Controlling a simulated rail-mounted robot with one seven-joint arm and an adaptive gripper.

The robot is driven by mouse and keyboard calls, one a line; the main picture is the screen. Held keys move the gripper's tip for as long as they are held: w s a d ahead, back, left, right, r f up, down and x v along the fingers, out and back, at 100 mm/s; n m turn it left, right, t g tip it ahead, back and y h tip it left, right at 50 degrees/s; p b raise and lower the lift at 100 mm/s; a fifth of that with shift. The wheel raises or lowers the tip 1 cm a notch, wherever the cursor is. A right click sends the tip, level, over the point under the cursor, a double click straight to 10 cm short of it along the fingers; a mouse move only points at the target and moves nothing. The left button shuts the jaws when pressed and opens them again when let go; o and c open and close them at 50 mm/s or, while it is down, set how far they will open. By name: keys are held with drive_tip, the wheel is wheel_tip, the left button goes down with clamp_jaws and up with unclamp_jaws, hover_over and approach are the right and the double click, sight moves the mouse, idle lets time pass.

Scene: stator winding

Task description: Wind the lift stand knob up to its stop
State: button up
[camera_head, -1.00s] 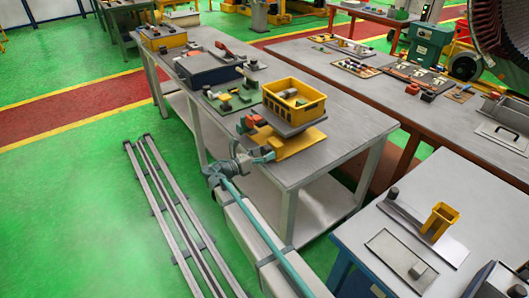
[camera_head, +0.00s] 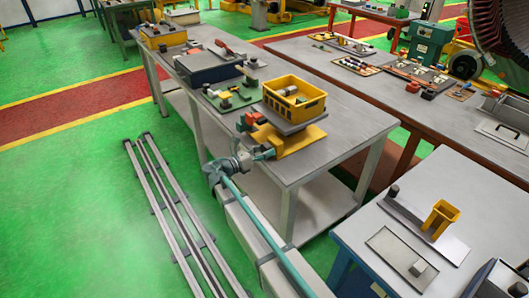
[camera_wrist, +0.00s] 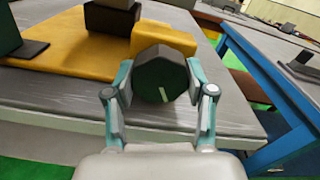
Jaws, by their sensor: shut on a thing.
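The lift stand has a yellow base (camera_head: 300,143) and a grey platform (camera_head: 291,127) raised above it, near the front end of the long grey table. A yellow crate (camera_head: 293,103) sits on the platform. In the wrist view the dark, faceted knob (camera_wrist: 160,72) faces me, with a white mark on its lower face. My gripper (camera_wrist: 160,76) has one finger on each side of the knob and is shut on it. In the head view my gripper (camera_head: 264,153) reaches the stand's front left side, where the knob is too small to make out.
A green board (camera_head: 228,98) with several parts and a dark bin (camera_head: 210,68) stand farther back on the same table (camera_head: 345,112). A blue-framed table (camera_head: 385,215) stands to the right, with an aisle between. Floor rails (camera_head: 170,205) lie at left.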

drive_tip(key=m+b, duration=0.2)
drive_tip(key=shift+f+m, duration=0.15)
drive_tip(key=shift+m, duration=0.15)
drive_tip(key=shift+m+b, duration=1.1)
drive_tip(key=shift+m, duration=0.3)
drive_tip(key=o, duration=1.2)
drive_tip(key=shift+c, duration=0.2)
drive_tip(key=shift+a, duration=0.1)
drive_tip(key=v, duration=1.2)
